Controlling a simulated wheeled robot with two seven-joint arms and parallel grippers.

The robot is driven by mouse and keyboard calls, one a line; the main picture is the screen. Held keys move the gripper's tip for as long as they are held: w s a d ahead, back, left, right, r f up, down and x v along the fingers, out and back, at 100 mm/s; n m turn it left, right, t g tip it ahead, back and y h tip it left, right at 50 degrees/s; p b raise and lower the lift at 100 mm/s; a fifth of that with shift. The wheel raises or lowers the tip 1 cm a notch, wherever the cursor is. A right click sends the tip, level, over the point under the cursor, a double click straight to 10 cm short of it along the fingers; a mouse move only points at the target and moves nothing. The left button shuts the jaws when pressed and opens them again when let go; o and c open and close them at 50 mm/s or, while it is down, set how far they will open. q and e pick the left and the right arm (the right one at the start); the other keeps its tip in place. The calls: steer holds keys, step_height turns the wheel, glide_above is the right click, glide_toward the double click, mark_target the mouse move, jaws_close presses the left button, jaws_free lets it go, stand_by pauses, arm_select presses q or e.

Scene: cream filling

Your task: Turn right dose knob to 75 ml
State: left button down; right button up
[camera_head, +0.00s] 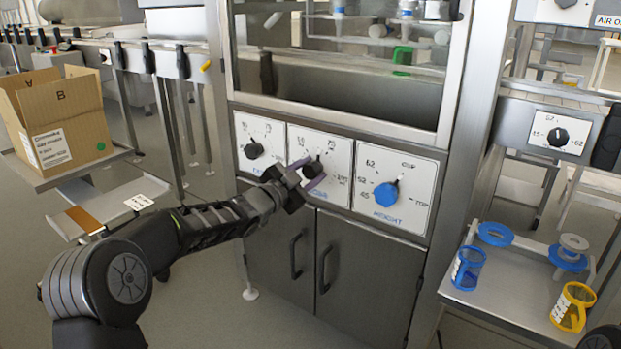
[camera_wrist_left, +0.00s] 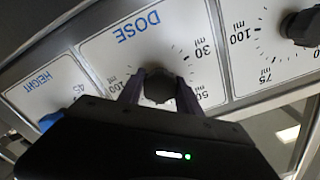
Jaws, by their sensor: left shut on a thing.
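The right dose knob (camera_head: 314,168) is a black knob on the middle white dial plate of the steel machine. My left gripper (camera_head: 308,174) is at this knob, its two purple fingers on either side of it. In the left wrist view the plate reads DOSE, and the black knob (camera_wrist_left: 159,87) sits between the fingers of my left gripper (camera_wrist_left: 158,93), which is shut on it. Marks for 30, 50 and 100 ml show around it there. The fingers and gripper body cover part of the dial, and I cannot read the knob's setting.
The left dose knob (camera_head: 254,150) is close by on the left plate. A blue height knob (camera_head: 386,194) is on the right plate. Cabinet doors with handles (camera_head: 322,265) lie below. A side table (camera_head: 505,300) at right holds blue and yellow holders.

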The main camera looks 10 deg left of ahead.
arm_select(q)
steer(key=shift+m+b, duration=1.1)
steer(key=shift+m, duration=1.2)
steer(key=c, duration=0.8)
jaws_free()
steer(key=p+v, duration=0.1)
steer(key=v, duration=0.6)
steer(key=shift+s+a, duration=0.1)
steer(key=shift+s, duration=0.25)
